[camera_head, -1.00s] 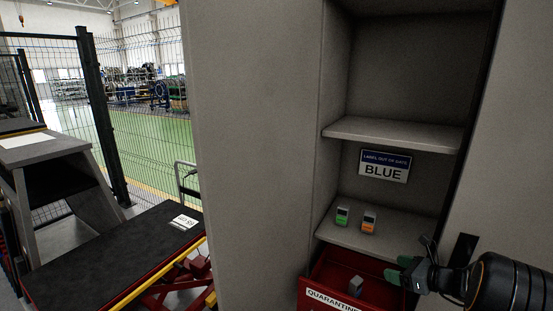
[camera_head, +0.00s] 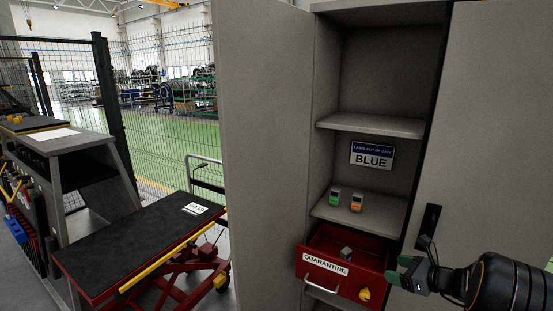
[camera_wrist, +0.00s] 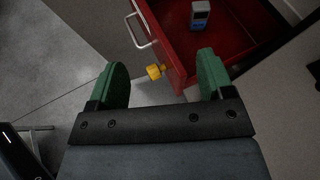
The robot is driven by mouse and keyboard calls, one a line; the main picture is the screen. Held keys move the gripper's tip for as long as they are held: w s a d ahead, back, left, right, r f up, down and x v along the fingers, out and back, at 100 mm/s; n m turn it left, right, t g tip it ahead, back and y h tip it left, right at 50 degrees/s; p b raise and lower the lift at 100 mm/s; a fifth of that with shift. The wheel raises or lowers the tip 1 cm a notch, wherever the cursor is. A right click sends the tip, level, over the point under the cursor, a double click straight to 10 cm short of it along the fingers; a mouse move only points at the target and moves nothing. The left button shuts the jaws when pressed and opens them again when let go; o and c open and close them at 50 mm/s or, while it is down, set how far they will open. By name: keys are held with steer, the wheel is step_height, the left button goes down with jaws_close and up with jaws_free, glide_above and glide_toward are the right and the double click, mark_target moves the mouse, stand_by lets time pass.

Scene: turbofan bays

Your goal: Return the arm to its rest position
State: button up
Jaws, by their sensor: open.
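My gripper (camera_head: 402,272) is at the lower right in the head view, just right of the open red quarantine drawer (camera_head: 315,273). In the wrist view its two green fingers (camera_wrist: 162,84) are spread apart with nothing between them. The drawer's front, handle and yellow knob (camera_wrist: 155,71) lie beyond the fingertips. The knob also shows in the head view (camera_head: 364,295). A small grey device with a blue part (camera_wrist: 200,14) is inside the drawer.
A green device (camera_head: 334,198) and an orange device (camera_head: 357,202) stand on the cabinet shelf (camera_head: 372,220), below a sign reading BLUE (camera_head: 371,155). A black-topped lift cart (camera_head: 130,250) stands at the left. A wire fence (camera_head: 170,95) is behind it.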

steer(key=s+a+f+n+g+h+b, duration=0.1)
steer(key=s+a+f+n+g, duration=0.3)
steer(key=n, duration=0.3)
steer(key=s+a+f+n+g+h+b, duration=0.1)
steer(key=s+a+f+n+g, duration=0.1)
steer(key=s+a+n+g, duration=0.35)
steer(key=s+a+r+n+t+h+b, duration=0.2)
steer(key=s+a+r+n+h+b, duration=0.2)
steer(key=s+a+n, duration=0.6)
steer(key=s+n+h+b, duration=0.1)
steer(key=n+h, duration=0.1)
steer(key=n, duration=0.3)
steer(key=shift+t, duration=0.25)
steer(key=shift+c, duration=0.3)
